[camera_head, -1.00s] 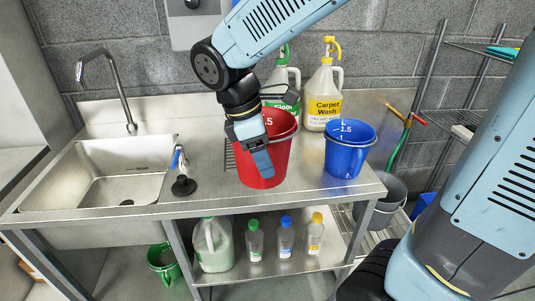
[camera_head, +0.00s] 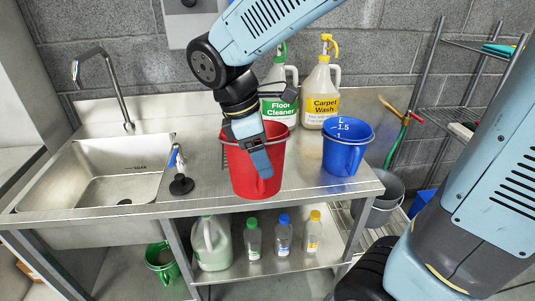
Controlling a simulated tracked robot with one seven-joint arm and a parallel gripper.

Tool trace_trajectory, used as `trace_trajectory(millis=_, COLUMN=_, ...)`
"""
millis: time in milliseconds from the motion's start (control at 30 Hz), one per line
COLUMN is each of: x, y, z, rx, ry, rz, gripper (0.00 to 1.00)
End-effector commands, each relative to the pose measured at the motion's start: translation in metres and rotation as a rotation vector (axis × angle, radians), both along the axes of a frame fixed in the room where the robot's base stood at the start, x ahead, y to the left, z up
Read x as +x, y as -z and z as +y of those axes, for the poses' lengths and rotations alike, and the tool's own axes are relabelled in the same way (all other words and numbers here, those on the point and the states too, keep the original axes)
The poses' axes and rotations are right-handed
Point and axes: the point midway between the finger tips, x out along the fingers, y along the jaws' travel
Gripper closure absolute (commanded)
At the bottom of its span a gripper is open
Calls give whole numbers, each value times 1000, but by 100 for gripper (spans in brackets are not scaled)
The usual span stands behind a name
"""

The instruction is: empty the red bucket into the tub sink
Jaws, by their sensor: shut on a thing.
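The red bucket (camera_head: 240,178) is upright on the steel counter, or just above it; I cannot tell which. My gripper (camera_head: 260,165) comes down from above and is shut on the bucket's near wall, with one finger outside it. The inner finger and the bucket's contents are hidden. The tub sink (camera_head: 110,190) is at the left of the counter, apart from the bucket, with its basin empty and its tap (camera_head: 122,100) at the back.
A black-based squeegee-like tool (camera_head: 181,184) stands between sink and bucket. A blue bucket (camera_head: 345,155) is close on the right. Floor Cleaner (camera_head: 279,108) and Carpet Wash (camera_head: 320,100) jugs stand behind. Several bottles (camera_head: 284,235) are on the lower shelf.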

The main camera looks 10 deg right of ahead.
Motion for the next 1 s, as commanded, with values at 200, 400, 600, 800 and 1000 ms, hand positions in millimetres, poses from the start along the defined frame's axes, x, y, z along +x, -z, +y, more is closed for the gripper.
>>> trace_trajectory(millis=200, x=1, y=-1, z=0, rx=1, ry=0, rz=-2, gripper=87)
trace_trajectory(millis=400, x=1, y=-1, z=0, rx=1, ry=0, rz=-2, gripper=100)
trace_trajectory(millis=600, x=1, y=-1, z=0, rx=1, ry=0, rz=-2, gripper=100)
trace_trajectory(millis=800, x=1, y=-1, z=0, rx=1, ry=0, rz=-2, gripper=100)
trace_trajectory(millis=1000, x=1, y=-1, z=0, rx=1, ry=0, rz=-2, gripper=100)
